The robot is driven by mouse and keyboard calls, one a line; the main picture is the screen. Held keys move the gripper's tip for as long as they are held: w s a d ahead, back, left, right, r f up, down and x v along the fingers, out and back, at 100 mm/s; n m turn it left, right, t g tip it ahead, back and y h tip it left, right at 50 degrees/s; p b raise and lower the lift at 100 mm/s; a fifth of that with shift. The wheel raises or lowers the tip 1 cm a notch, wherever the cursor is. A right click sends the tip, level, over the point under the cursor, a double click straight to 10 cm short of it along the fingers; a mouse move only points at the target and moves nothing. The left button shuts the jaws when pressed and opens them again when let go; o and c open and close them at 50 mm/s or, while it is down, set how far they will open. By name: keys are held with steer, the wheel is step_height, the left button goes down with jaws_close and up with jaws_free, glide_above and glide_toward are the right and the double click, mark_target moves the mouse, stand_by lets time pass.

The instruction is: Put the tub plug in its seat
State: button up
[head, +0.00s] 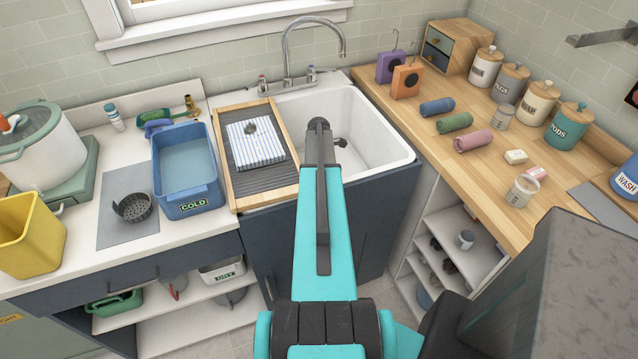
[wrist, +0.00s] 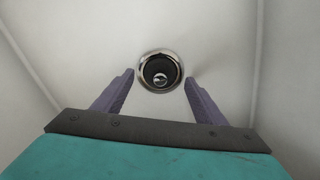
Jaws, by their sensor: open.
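In the wrist view, a dark round tub plug (wrist: 155,70) with a small shiny knob shows inside a chrome drain ring (wrist: 141,72) in the white sink floor. The plug appears to lie within the ring; its exact depth is unclear. My gripper (wrist: 159,79) is open, its two purple fingers apart on either side of the ring, with nothing held between them. In the head view, my arm reaches over the white sink (head: 385,135) and hides part of the basin. A small dark shape shows beside the arm there; I cannot tell what it is.
The tall faucet (head: 287,58) stands behind the sink. A wooden-framed drainboard (head: 240,188) with a folded striped towel (head: 262,150) adjoins the basin's left side. The blue COLD tub (head: 187,205) stands farther left. Rolled towels and jars stand on the right wooden counter (head: 440,155).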

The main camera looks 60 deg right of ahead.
step_height(320, 180, up, 12)
steer(key=b, duration=0.3)
stand_by(0.5)
stand_by(0.4)
